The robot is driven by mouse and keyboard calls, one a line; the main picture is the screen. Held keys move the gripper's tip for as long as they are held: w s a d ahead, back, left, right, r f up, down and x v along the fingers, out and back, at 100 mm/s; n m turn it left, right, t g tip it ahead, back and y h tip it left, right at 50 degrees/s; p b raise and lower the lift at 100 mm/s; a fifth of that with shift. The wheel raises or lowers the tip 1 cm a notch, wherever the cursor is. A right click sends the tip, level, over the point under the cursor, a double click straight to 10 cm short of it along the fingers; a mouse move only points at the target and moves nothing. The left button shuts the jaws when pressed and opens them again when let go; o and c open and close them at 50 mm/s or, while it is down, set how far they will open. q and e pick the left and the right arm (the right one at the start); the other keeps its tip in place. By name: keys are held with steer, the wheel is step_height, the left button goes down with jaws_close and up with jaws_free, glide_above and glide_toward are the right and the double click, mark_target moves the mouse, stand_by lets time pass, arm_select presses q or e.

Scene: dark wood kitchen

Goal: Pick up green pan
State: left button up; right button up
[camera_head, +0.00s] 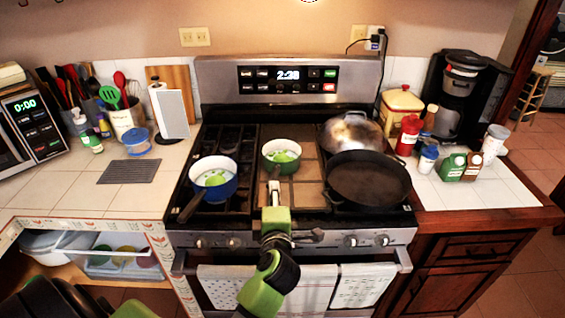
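The green pan (281,151) is a small pot with a green outside and pale, green-patterned inside. It stands upright on the middle of the stove, its short handle pointing toward me. I cannot tell whether the fingers are closed on the handle.
A blue pot (214,183) stands left of the green pan, its dark handle pointing toward the front left. A black skillet (368,180) and a steel pan (351,131) stand to the right. Towels (350,288) hang on the oven handle. Bottles and cartons crowd the right counter.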

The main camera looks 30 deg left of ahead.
arm_select(q)
steer(key=x, duration=0.5)
steer(key=f+p+x, duration=0.1)
steer(key=x, duration=0.2)
steer(key=shift+a, duration=0.15)
jaws_close()
steer(key=shift+r, duration=0.1)
